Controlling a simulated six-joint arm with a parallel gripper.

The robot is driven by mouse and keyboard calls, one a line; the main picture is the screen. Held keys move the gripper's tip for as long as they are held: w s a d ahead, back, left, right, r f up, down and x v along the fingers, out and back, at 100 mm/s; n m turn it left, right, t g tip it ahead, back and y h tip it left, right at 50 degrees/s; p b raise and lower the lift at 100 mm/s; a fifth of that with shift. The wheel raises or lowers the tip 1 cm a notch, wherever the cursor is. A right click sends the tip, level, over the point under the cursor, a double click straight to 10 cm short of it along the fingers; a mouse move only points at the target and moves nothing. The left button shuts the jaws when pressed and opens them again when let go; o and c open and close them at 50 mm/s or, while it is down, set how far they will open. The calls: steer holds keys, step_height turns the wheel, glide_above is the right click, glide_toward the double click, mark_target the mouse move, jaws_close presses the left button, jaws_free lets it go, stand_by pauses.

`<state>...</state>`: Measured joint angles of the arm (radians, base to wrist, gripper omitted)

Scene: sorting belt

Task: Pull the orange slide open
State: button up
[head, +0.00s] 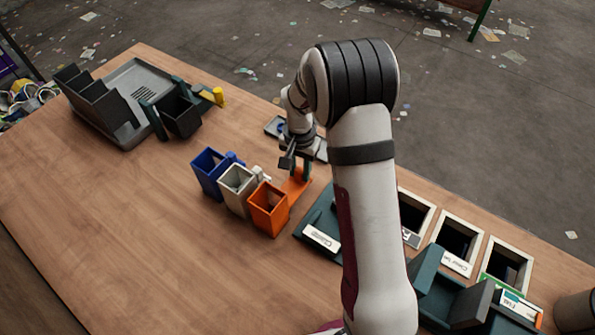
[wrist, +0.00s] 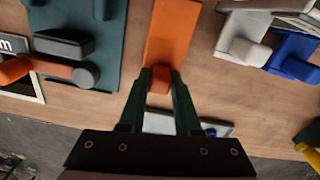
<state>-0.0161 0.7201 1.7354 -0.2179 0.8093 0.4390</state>
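The orange slide (head: 297,182) is a flat orange strip sticking out from the back of the orange open-topped box (head: 268,209). It also shows in the wrist view as a broad orange strip (wrist: 172,35) with a small rounded orange knob (wrist: 159,80) at its near end. My gripper (head: 301,172) is low over the outer end of the strip. In the wrist view, my gripper's two dark green fingers (wrist: 160,76) close in on both sides of the knob and appear shut on it. The knob is hidden in the head view.
A blue box (head: 209,174) and a white box (head: 237,189) stand beside the orange one, their knobs close in. A dark green base (head: 318,222) is right of it. Framed bins (head: 458,240) line the right side. A grey tray (head: 140,85) sits far left. The front-left table is clear.

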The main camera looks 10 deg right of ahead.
steer(key=o, duration=0.5)
steer(key=shift+w+d, duration=0.1)
step_height(320, 180, up, 16)
steer(key=shift+f, duration=0.1)
steer(key=shift+n+y, duration=0.8)
steer(key=shift+y, duration=0.1)
steer(key=s+a, duration=0.1)
steer(key=s, duration=0.8)
steer(key=s+a+r, duration=0.1)
steer(key=s, duration=0.9)
steer(key=s+a, duration=0.1)
steer(key=s, duration=0.9)
steer(key=shift+s+r, duration=0.15)
steer(key=shift+r, duration=0.2)
